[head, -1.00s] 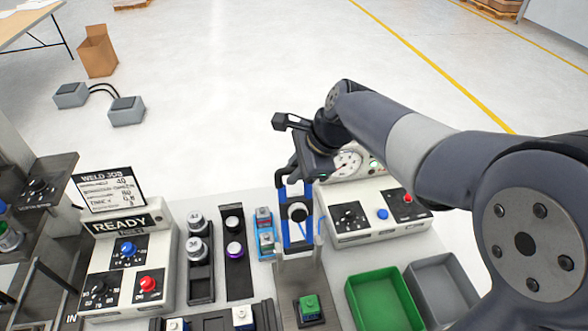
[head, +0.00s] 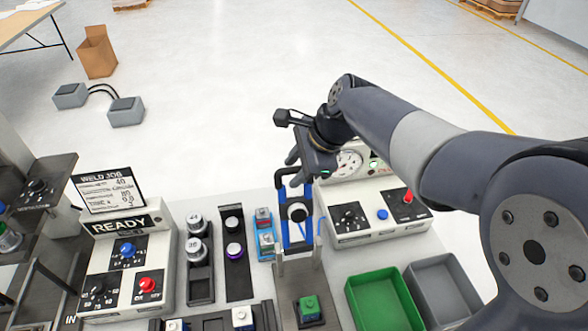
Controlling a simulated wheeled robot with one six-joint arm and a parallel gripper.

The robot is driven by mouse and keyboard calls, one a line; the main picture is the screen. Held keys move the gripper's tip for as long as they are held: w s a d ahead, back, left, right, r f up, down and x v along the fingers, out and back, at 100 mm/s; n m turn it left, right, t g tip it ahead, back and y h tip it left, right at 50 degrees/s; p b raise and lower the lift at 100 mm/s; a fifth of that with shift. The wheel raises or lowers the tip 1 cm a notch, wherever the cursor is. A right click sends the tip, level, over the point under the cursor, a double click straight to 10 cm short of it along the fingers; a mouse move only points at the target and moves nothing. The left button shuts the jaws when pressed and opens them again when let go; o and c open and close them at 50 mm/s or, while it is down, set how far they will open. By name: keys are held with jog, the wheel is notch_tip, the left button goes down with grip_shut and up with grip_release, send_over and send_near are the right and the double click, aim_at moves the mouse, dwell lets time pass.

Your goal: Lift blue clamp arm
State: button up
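The blue clamp arm (head: 287,226) stands upright at the top of a grey fixture (head: 297,268) in the head view. It is a blue frame with a dark handle (head: 279,182) at its upper end and a round black-and-white part in its middle. My gripper (head: 294,168) is right by the handle, above the blue frame. Its dark fingers look apart, with a gap between them. Part of the handle is hidden behind the fingers, and I cannot tell whether they touch it. A green block (head: 308,307) sits at the fixture's near end.
A gauge panel (head: 375,225) with knobs and a red button stands close on the right. A green bin (head: 378,300) and a grey bin (head: 443,290) are at the lower right. A READY control box (head: 122,268) is on the left, with holders of small parts between.

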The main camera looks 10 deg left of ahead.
jog(key=b+v, duration=0.1)
jog(key=v, duration=0.9)
jog(key=shift+o, duration=0.2)
jog(key=shift+s+f, duration=0.1)
